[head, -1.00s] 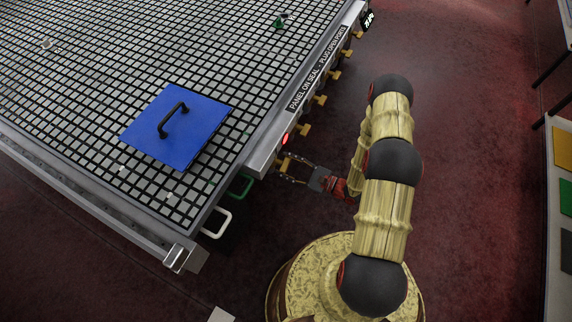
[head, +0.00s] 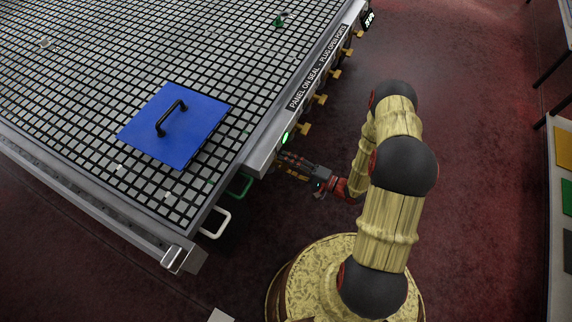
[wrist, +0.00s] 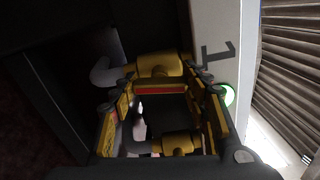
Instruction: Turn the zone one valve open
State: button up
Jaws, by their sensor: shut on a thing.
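The zone one valve (wrist: 160,65) is a brass-coloured fitting under the table's side rail, next to a "1" mark in the wrist view. My gripper (head: 281,164) is at this valve, at the near end of the row. In the wrist view my gripper (wrist: 160,88) has its yellow-padded fingers on either side of the valve's handle, shut on it. The handle itself is mostly hidden between the fingers. The indicator light (head: 284,138) above the valve is green, and its green ring (wrist: 229,95) also shows in the wrist view.
Several more brass valves, one of them here (head: 304,129), line the rail beyond my gripper. A white handle (head: 217,226) and a green handle (head: 241,186) stick out nearer the corner. A blue panel (head: 174,127) with a black handle lies on the grid table (head: 60,90).

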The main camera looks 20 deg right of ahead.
jog(key=shift+s+f+n, duration=0.1)
jog(key=shift+n, duration=0.8)
jog(key=o, duration=1.2)
jog(key=shift+c, duration=0.2)
jog(key=v, duration=1.2)
